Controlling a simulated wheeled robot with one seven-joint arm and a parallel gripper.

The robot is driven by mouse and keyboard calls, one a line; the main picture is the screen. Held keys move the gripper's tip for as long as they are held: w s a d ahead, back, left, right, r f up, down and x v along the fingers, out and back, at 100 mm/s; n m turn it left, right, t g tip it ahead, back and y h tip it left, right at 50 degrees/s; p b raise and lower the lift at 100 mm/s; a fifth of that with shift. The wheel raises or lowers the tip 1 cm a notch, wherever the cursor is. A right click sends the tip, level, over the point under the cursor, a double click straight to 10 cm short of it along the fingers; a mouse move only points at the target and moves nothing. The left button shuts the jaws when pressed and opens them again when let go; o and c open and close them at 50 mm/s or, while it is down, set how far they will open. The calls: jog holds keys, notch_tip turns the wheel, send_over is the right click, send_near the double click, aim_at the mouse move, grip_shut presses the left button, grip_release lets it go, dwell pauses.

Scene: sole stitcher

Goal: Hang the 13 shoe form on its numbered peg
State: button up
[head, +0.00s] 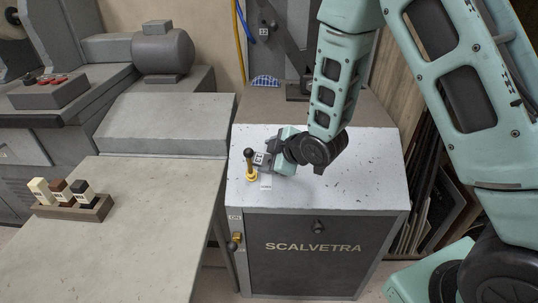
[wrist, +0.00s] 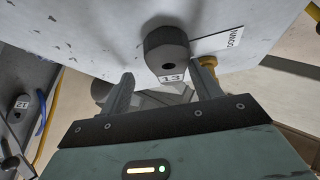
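The 13 shoe form (wrist: 160,38) is a dark rounded block with a white "13" tag, above the white cabinet top (head: 340,150). In the wrist view it shows between and just beyond the finger tips, with a gap on both sides. My gripper (wrist: 163,72) is open around it; I cannot tell any contact. In the head view my gripper (head: 270,158) is low over the cabinet's left part, and the form's tag (head: 259,159) shows at its tips. A grey piece with a "12"-like tag (wrist: 20,104) is at the wrist view's left. No peg marked 13 is clearly visible.
A "DOWN" label (wrist: 222,38) lies near the form. A rack (head: 93,211) with three blocks sits on the left table. The cabinet top's right part is clear.

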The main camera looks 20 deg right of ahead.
jog(key=shift+r, duration=0.3)
jog(key=p+v, duration=1.2)
jog(key=p, duration=0.4)
jog(key=s+a+r+m+g+h, duration=0.2)
jog(key=s+a+r+m+g, duration=0.35)
jog(key=s+a+r, duration=0.75)
jog(key=s+d+r+g+h, duration=0.1)
jog(key=s+d+r+g, duration=0.1)
jog(key=s+r+g, duration=0.2)
jog(key=s+r, duration=0.3)
jog(key=s, duration=0.3)
jog(key=shift+d+h, duration=0.3)
jog(key=shift+d, duration=0.1)
